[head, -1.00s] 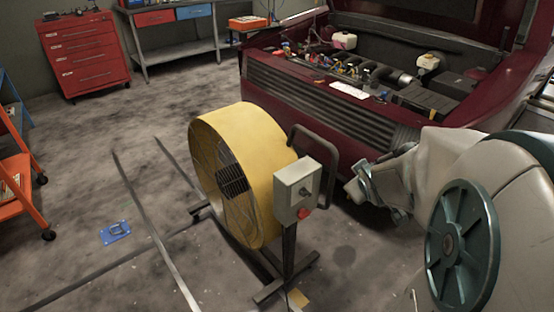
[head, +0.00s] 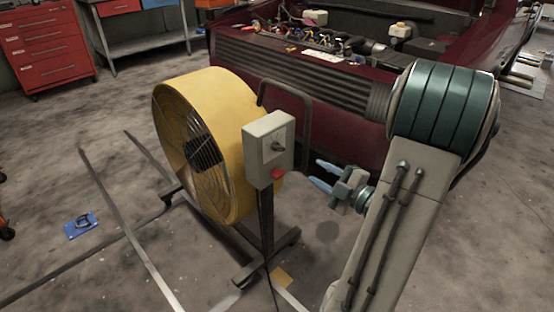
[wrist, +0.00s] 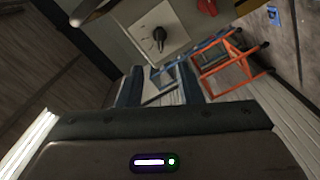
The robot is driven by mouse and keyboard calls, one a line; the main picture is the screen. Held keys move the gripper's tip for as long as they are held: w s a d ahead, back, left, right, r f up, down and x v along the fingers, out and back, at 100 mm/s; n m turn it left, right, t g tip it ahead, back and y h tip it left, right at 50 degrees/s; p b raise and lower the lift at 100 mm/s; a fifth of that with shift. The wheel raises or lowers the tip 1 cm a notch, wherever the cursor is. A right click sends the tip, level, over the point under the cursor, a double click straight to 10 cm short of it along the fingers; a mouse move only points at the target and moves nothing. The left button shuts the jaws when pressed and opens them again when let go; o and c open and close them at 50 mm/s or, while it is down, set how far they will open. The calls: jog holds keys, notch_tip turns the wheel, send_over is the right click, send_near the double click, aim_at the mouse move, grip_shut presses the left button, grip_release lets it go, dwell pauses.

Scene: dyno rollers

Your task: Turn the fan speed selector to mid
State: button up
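The fan speed selector (head: 277,147) is a small dark knob on a pale plate on the front of a grey control box (head: 256,160). The box stands on a post beside the large yellow drum fan (head: 212,110). In the wrist view the knob (wrist: 158,35) shows above the fingers, on its pale plate with small marks too small to read. My gripper (head: 318,176) is right of the box and a little lower than the knob, pointing at it. Its two blue fingers are apart with nothing between them, also in the wrist view (wrist: 168,78). It is not touching the knob.
A red button (head: 278,175) sits low on the box, near my fingers' height. A dark tube handle (head: 305,110) rises behind the box. The maroon car (head: 300,75) with open hood stands behind.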

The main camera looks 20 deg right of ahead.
aim_at(282, 150)
jog(key=b+x, duration=0.1)
jog(key=x, duration=1.2)
jog(key=shift+w+a, duration=0.15)
jog(key=shift+w, duration=0.2)
jog(key=c, duration=0.7)
